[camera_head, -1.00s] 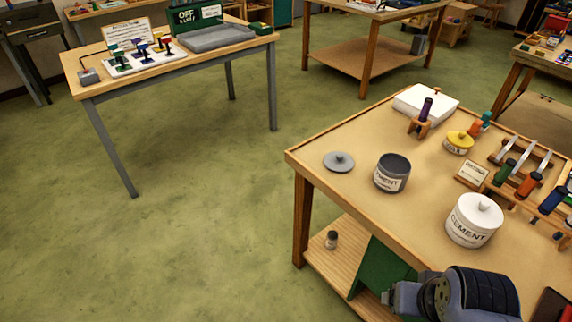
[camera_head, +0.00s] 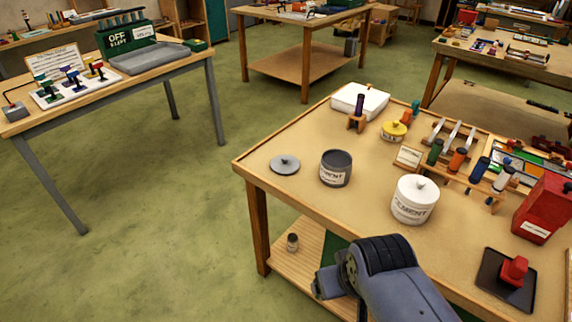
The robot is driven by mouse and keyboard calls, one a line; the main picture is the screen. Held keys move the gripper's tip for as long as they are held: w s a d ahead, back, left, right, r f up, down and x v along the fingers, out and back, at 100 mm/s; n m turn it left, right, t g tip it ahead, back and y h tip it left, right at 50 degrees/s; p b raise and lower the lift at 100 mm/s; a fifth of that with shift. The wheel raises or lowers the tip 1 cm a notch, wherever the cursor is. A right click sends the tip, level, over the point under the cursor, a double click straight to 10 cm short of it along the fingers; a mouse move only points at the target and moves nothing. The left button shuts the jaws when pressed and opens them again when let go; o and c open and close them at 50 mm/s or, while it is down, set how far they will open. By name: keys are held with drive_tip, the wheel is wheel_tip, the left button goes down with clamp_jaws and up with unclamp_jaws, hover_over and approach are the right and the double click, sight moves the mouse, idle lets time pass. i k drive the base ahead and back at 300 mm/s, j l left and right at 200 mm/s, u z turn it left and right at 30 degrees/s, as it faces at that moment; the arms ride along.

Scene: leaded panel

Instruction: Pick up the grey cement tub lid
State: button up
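The grey cement tub lid (camera_head: 285,165) lies flat on the table, near its left edge, with a small knob on top. The open grey cement tub (camera_head: 336,169) stands just to its right, apart from it. A white cement tub (camera_head: 414,200) with its lid on stands further right. My arm shows at the bottom of the view, in front of the table's near edge. My gripper's fingers are not visible, so I cannot see whether they are open or shut.
The wooden table (camera_head: 300,204) also holds a white box (camera_head: 360,100), a yellow-lidded tub (camera_head: 394,130), a rack of coloured-handled tools (camera_head: 458,160), a red container (camera_head: 544,208) and a black tray (camera_head: 491,281). A small jar (camera_head: 292,242) stands on the lower shelf. Green floor lies open to the left.

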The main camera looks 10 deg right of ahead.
sight(284, 164)
drive_tip(key=i+j+z, duration=0.25)
drive_tip(key=i+j, duration=0.15)
drive_tip(key=i, duration=0.2)
drive_tip(key=i+j+z, duration=0.25)
drive_tip(key=i+j, duration=0.3)
drive_tip(key=i, duration=0.05)
